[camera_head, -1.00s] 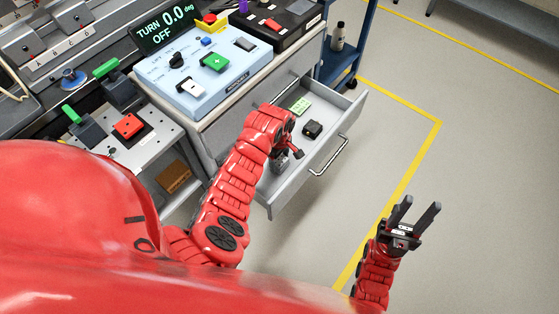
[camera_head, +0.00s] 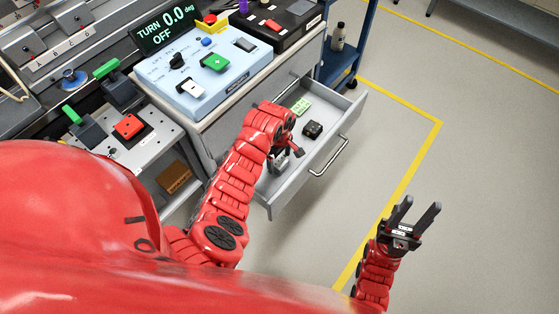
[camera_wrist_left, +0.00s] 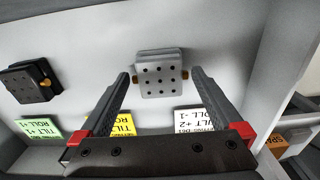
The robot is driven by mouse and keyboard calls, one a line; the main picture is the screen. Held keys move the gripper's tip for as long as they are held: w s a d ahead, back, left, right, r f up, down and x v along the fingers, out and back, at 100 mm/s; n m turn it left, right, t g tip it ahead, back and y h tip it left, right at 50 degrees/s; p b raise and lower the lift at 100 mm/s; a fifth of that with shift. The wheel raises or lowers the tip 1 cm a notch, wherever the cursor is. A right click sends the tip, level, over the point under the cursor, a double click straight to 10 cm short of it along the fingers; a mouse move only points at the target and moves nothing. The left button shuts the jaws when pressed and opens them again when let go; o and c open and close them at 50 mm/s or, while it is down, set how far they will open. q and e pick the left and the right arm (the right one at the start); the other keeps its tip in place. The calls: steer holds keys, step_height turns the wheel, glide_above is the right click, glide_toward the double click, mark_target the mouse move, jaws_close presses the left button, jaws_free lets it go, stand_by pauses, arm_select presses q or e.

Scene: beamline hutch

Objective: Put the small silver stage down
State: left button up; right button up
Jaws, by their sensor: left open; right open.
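The small silver stage (camera_wrist_left: 160,75), a square block with a grid of dark holes and brass knobs at its sides, sits in the open drawer (camera_head: 333,147). In the left wrist view it is between the tips of my left gripper (camera_wrist_left: 160,78), with a gap on each side. In the head view my left gripper (camera_head: 285,152) is low inside the drawer, and its wrist hides part of the stage. It is open. My right gripper (camera_head: 420,207) is open and empty above the floor at the right.
A black stage (camera_wrist_left: 30,81) is also in the drawer, beside a green label (camera_wrist_left: 40,129). A yellow label (camera_wrist_left: 110,125) and a white label (camera_wrist_left: 194,122) lie nearer the silver stage. The control box (camera_head: 200,75) stands on the cabinet above. The floor to the right is clear.

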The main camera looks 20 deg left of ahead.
mark_target(280, 161)
arm_select(q)
step_height(280, 161, up, 8)
steer(key=shift+w+f+p, duration=0.1)
steer(key=shift+p, duration=0.35)
step_height(280, 161, up, 3)
steer(key=shift+f+p, duration=0.15)
steer(key=shift+p, duration=0.95)
steer(key=shift+f, duration=0.1)
